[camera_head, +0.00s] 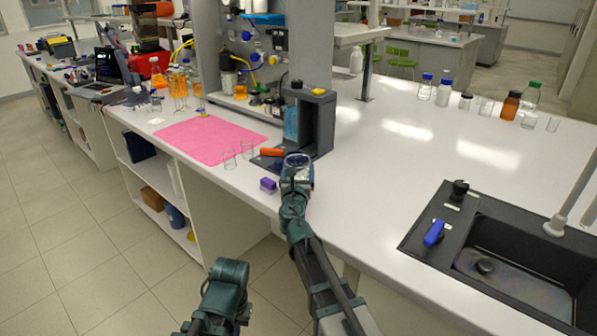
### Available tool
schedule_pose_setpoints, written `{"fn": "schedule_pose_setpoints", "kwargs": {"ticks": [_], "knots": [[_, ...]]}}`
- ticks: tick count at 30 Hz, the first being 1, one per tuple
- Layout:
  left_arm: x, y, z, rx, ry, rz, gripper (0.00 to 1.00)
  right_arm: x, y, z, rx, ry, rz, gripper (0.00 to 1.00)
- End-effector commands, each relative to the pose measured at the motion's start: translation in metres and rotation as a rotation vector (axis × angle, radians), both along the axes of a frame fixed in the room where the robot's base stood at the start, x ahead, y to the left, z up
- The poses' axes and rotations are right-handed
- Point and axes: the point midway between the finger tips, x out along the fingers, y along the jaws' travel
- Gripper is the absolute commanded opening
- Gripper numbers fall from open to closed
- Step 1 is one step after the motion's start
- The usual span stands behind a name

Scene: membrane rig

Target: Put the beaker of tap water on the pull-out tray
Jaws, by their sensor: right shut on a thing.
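My right gripper (297,172) is at the front edge of the bench, shut on a clear glass beaker (297,158) whose round rim shows above the fingers. The water in it is too small to make out. The beaker is just in front of a dark grey rig frame (323,125). A low dark plate with an orange piece (272,152), which looks like the pull-out tray (262,162), lies at the rig's left foot. My gripper hides part of the rig's front. Part of my left arm shows at the bottom; its gripper is not seen.
A small purple block (268,185) lies by the bench edge. A black sink (500,250) is at the right. The white bench between rig and sink is clear.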

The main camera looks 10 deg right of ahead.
Motion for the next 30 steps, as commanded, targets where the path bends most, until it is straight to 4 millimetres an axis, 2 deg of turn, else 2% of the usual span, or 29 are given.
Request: {"fn": "schedule_pose_setpoints", "kwargs": {"ticks": [1, 3, 13, 24, 30], "knots": [[0.0, 0.0, -0.001, 0.0, 0.0, 0.0, 0.0, 0.0, 0.0, -0.001, 0.0, 0.0, 0.0, 0.89], [0.0, 0.0, -0.001, 0.0, 0.0, 0.0, 0.0, 0.0, 0.0, -0.001, 0.0, 0.0, 0.0, 1.0], [0.0, 0.0, 0.006, 0.0, 0.0, 0.0, 0.0, 0.0, 0.0, 0.006, 0.0, 0.0, 0.0, 1.0], [0.0, 0.0, 0.002, 0.0, 0.0, 0.0, 0.0, -0.074, 0.02, 0.002, 0.0, 0.0, 0.002, 1.0], [0.0, 0.0, 0.002, 0.0, 0.0, 0.0, 0.0, -0.101, 0.028, 0.002, 0.0, 0.0, 0.001, 1.0]]}}
